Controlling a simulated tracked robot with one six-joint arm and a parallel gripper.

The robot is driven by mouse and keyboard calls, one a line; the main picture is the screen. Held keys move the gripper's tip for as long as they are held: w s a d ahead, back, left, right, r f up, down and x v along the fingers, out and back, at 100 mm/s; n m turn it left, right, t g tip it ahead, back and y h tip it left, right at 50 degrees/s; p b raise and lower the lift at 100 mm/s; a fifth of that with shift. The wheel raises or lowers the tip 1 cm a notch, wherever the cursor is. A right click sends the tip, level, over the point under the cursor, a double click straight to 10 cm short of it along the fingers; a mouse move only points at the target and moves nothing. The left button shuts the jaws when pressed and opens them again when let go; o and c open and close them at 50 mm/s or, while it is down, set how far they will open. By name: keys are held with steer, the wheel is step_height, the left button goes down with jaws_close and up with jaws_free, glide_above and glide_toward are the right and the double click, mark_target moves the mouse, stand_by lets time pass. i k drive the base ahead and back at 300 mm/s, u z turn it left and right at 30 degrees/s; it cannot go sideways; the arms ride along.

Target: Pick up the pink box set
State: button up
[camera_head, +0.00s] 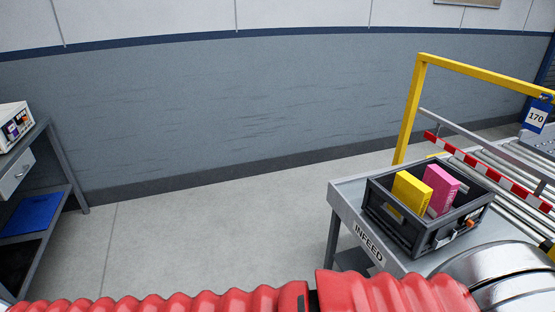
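The pink box set (441,189) stands upright in a dark grey crate (405,230) at the right of the head view. A yellow box (411,193) stands just left of it in the same crate. The lower parts of both boxes are hidden by the crate's near wall. The crate sits on a grey table marked INFEED (347,196). My red-sleeved arm crosses the bottom of the view, with a shiny metal part at the lower right. My gripper's fingers are not in view.
A yellow frame (408,110) rises behind the crate. A roller conveyor with a red-and-white striped bar (490,172) and a blue sign reading 170 (537,115) lies at the right. A grey workbench (40,150) stands at the left. The middle floor is clear.

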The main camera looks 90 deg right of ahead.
mark_target(445, 187)
steer(key=z, duration=3.75)
steer(key=i, duration=1.65)
